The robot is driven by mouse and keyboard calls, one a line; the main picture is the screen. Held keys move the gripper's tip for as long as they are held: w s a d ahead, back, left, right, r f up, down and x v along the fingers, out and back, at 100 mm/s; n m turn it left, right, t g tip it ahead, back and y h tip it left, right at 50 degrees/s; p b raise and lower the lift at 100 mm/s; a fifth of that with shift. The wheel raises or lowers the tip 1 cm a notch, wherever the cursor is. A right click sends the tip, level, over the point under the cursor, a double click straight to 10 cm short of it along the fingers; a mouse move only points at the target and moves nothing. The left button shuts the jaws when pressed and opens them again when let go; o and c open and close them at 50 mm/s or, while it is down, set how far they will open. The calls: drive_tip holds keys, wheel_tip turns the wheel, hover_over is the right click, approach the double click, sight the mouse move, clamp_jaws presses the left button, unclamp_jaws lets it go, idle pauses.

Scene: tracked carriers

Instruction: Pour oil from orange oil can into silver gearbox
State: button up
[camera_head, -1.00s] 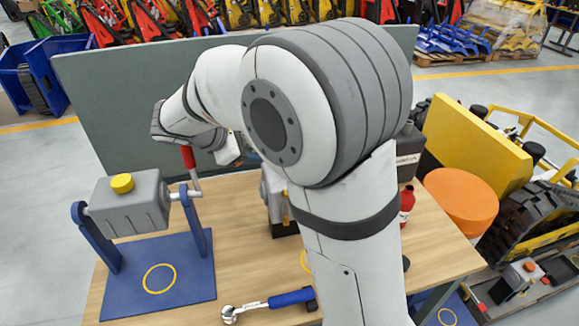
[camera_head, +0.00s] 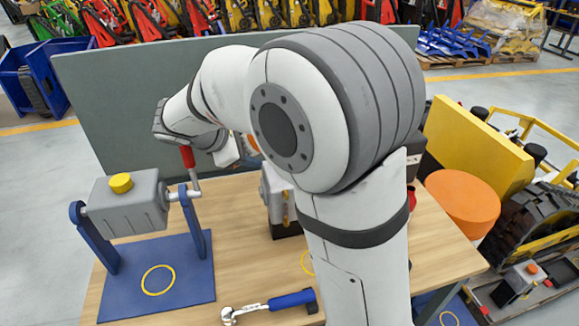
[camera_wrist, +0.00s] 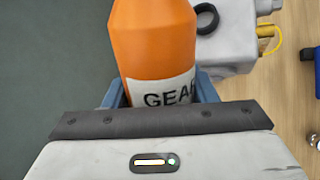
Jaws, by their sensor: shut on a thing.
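The orange oil can (camera_wrist: 155,45), with a white label reading "GEA…", is between the blue fingers of my gripper (camera_wrist: 158,90) in the wrist view. The gripper is shut on it. In the head view a small orange part of the can (camera_head: 252,142) shows behind my arm, above the table. The silver gearbox (camera_wrist: 228,45) lies beyond and to the right of the can in the wrist view, with a black ring (camera_wrist: 207,18) and a yellow looped piece on it. In the head view the gearbox (camera_head: 272,195) is partly hidden by my arm. The can's spout is out of view.
A grey box with a yellow cap (camera_head: 122,183) and a red-handled crank sits in a blue stand (camera_head: 190,285) at the left. A blue-handled ratchet (camera_head: 290,300) lies at the table's front. A grey-green panel (camera_head: 110,100) stands behind the table. A red bottle (camera_head: 411,198) is mostly hidden.

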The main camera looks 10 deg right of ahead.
drive_tip(key=shift+w+a+f+m+y+b, duration=0.1)
drive_tip(key=shift+a+f+m+y+b, duration=0.25)
drive_tip(key=shift+y, duration=0.35)
drive_tip(key=shift+w+a+f+m+y+b, duration=0.1)
drive_tip(key=shift+a+f+m+y+b, duration=0.2)
drive_tip(key=shift+y, duration=0.4)
idle(2.1)
drive_tip(key=shift+a+f+m+t+y+b, duration=0.1)
drive_tip(key=shift+f+m+t+y+b, duration=0.3)
drive_tip(key=shift+y, duration=0.5)
idle(3.6)
